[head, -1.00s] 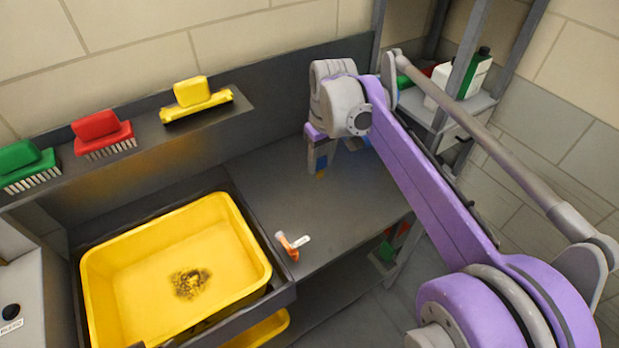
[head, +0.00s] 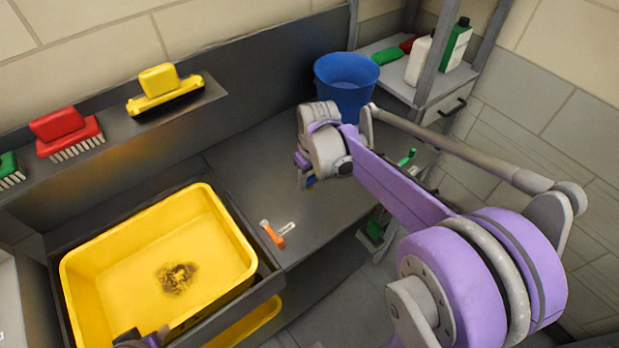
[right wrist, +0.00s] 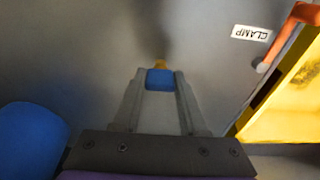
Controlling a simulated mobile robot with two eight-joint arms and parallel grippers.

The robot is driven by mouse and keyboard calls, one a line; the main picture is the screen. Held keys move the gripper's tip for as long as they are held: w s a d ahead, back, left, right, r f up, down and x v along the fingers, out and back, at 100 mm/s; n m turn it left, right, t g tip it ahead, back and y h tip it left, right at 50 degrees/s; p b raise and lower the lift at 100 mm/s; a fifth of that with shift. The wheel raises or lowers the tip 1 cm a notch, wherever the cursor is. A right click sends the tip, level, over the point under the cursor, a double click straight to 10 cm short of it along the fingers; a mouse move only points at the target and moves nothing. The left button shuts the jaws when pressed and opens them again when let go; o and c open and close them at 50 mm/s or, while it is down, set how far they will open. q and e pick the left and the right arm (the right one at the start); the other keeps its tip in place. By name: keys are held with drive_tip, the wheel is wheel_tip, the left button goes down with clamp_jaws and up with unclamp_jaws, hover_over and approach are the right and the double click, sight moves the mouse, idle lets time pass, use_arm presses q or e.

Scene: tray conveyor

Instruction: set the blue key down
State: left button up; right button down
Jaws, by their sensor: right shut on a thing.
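The blue key (right wrist: 160,80) is between the fingertips of my right gripper (right wrist: 161,88), with a small yellow part just beyond it. In the head view my right gripper (head: 308,184) hangs over the dark worktop (head: 262,172), right of the yellow tray, and only a bit of the blue key (head: 311,181) shows below it. The gripper is shut on the key. I cannot tell whether the key touches the worktop. A small part of my left arm shows at the bottom edge, its fingers not clear.
An orange clamp (head: 272,236) with a white label lies at the worktop's front edge. A yellow tray (head: 75,262) with a dark stain stands left. A blue bucket (head: 345,88) and a green item (head: 407,158) are behind and right of my right gripper. Brushes line the shelf.

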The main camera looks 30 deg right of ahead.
drive_tip(key=shift+f, duration=0.15)
drive_tip(key=shift+c, duration=2.2)
unclamp_jaws()
